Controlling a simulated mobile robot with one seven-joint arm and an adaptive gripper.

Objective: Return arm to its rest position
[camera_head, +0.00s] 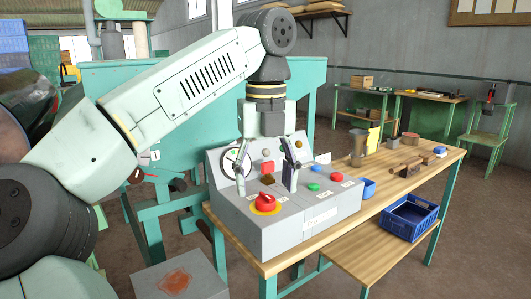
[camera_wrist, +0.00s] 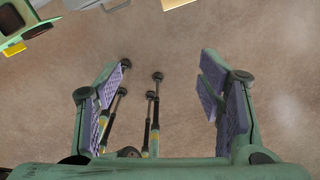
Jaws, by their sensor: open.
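My gripper (camera_head: 265,190) hangs from my arm in the head view, fingers down, in front of the grey control box. Its fingers are spread, and nothing shows between them. In the wrist view my gripper (camera_wrist: 162,85) is also open, with purple finger pads on both sides and brown floor beyond. The control box (camera_head: 300,232) sits on the wooden workbench (camera_head: 345,222). It carries a red knob on a yellow base (camera_head: 265,204), green and red buttons and a dial gauge (camera_head: 236,163), partly behind a finger. I cannot tell whether the fingers touch the box.
Several black-knobbed rods (camera_wrist: 157,78) show near the left finger in the wrist view. A blue crate (camera_head: 410,218) stands on the lower shelf, and a brown cup (camera_head: 358,147) stands on the bench. A teal machine frame (camera_head: 312,90) rises behind my arm. Open floor lies behind the bench.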

